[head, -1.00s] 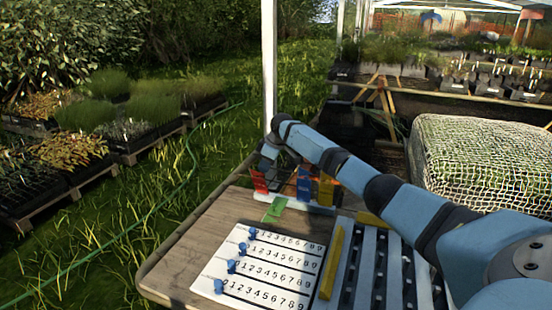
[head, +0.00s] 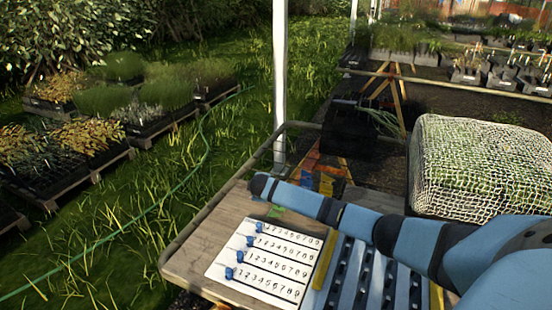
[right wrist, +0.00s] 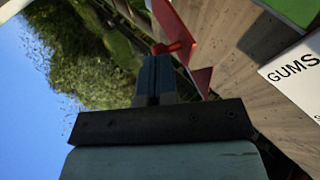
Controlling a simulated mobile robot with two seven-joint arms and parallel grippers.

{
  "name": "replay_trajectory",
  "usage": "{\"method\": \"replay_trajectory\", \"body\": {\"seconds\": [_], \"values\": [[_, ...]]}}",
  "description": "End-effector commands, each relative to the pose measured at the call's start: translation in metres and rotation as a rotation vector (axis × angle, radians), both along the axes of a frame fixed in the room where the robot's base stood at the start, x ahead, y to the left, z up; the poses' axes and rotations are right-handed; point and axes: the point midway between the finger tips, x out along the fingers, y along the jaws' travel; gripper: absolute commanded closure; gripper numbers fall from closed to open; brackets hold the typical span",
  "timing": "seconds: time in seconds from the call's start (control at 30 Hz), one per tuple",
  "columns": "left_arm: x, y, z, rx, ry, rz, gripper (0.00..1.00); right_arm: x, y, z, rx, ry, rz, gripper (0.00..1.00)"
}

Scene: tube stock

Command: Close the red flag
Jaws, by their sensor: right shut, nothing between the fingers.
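In the right wrist view the red flag (right wrist: 178,22) stands as a thin red plate with a round red knob (right wrist: 173,47). More red shows lower down, just right of my fingers. My right gripper (right wrist: 153,65) is shut and empty, its fingertips close beside the knob; whether they touch it I cannot tell. In the head view my right arm reaches in from the right across the flags and hides the red one. My left gripper is out of view.
A green piece (head: 277,211) lies on the wooden table (head: 195,248). A white number board (head: 265,268) with several blue sliders lies in front, a yellow bar (head: 325,262) and a slotted tray beside it. A netted bale (head: 480,165) stands at the right.

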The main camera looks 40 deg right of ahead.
Motion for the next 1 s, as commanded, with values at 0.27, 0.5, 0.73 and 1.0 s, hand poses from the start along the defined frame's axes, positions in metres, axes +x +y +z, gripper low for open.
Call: {"method": "replay_trajectory", "body": {"seconds": [0.27, 0.5, 0.73, 1.0], "values": [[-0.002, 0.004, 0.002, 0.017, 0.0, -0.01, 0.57, -0.004, 0.007, -0.014, 0.006, 0.001, -0.004, 1.0], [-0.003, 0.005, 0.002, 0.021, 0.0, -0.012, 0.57, -0.006, 0.01, -0.021, 0.006, 0.003, -0.005, 1.0], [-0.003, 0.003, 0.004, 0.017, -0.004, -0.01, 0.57, -0.006, 0.011, -0.023, 0.005, 0.002, -0.004, 1.0], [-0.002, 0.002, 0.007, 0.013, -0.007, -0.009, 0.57, -0.006, 0.011, -0.023, 0.005, 0.002, -0.004, 1.0]]}}
